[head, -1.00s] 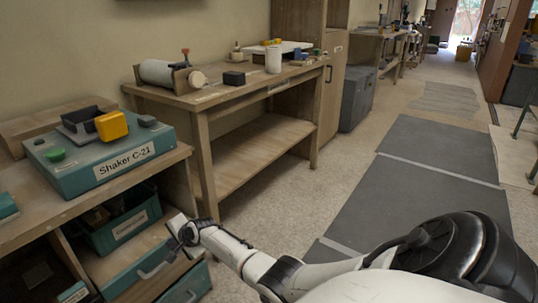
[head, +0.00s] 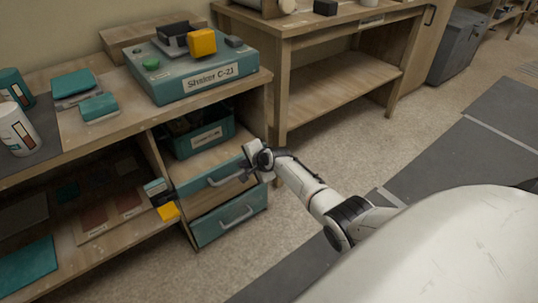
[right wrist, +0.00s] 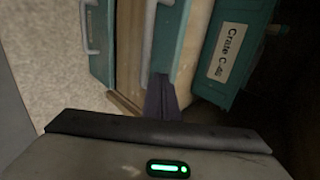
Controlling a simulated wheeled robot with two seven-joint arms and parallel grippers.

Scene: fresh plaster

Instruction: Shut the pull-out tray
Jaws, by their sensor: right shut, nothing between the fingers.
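The pull-out tray (head: 196,183) has a teal front with a grey bar handle. It stands out from under the left bench, and a strip of its wooden floor shows behind the front. It also shows in the right wrist view (right wrist: 166,45). My right gripper (head: 252,155) is shut and empty at the right end of the tray's front. In the right wrist view its dark fingers (right wrist: 162,98) are at the edge of the front; I cannot tell whether they touch. My left gripper is not in view.
A labelled teal crate (head: 198,142) sits behind the tray's front. A teal drawer (head: 205,232) with a handle is below. The shaker box (head: 190,88) stands on the bench top. A wooden table (head: 340,50) stands beyond. The floor right of the bench is clear.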

